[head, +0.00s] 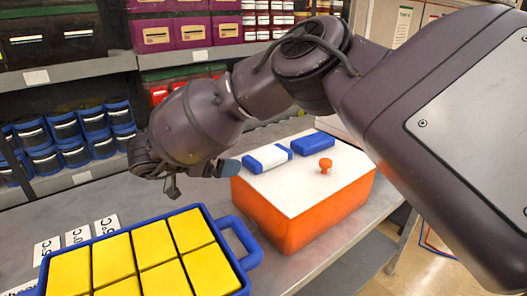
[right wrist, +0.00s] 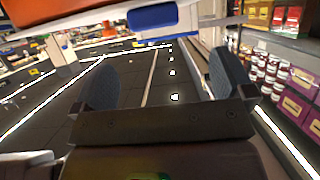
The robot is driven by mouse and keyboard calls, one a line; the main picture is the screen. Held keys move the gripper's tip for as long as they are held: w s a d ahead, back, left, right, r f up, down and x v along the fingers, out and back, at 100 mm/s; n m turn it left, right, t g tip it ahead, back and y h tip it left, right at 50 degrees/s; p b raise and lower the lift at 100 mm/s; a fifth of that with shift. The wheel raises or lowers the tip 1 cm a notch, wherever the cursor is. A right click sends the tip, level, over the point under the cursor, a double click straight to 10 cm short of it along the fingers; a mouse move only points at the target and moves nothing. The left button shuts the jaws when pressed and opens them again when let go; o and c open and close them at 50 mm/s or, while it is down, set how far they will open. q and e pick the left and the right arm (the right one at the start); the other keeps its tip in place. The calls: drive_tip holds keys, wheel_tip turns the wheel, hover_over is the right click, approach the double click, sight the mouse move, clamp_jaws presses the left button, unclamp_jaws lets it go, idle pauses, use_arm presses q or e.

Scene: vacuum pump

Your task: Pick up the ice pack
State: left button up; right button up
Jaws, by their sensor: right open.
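No single object is clearly marked as the ice pack. A blue-and-white block (head: 267,158) and a plain blue block (head: 312,142) lie on the white lid of the orange box (head: 290,217). Several yellow blocks (head: 158,250) lie in the blue tray (head: 245,243) at the front left. My right gripper (head: 200,178) is open and empty, just left of the blue-and-white block. In the right wrist view its fingers (right wrist: 160,85) stand wide apart, with a blue block (right wrist: 153,17) near the top edge. My left gripper is out of view.
Shelves with blue containers (head: 67,130) and purple boxes (head: 193,34) are behind.

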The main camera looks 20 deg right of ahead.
sight(257, 158)
drive_tip(key=x, duration=0.5)
drive_tip(key=shift+s+d+r, duration=0.1)
drive_tip(key=shift+s, duration=0.1)
drive_tip(key=shift+x, duration=2.85)
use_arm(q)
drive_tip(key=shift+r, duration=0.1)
use_arm(e)
drive_tip(key=shift+s+d+r, duration=0.1)
drive_tip(key=shift+r, duration=0.1)
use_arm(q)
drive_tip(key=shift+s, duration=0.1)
use_arm(e)
drive_tip(key=shift+c, duration=0.3)
drive_tip(key=c, duration=1.1)
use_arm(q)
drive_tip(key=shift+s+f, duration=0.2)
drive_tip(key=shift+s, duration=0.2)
use_arm(e)
drive_tip(key=shift+r, duration=0.1)
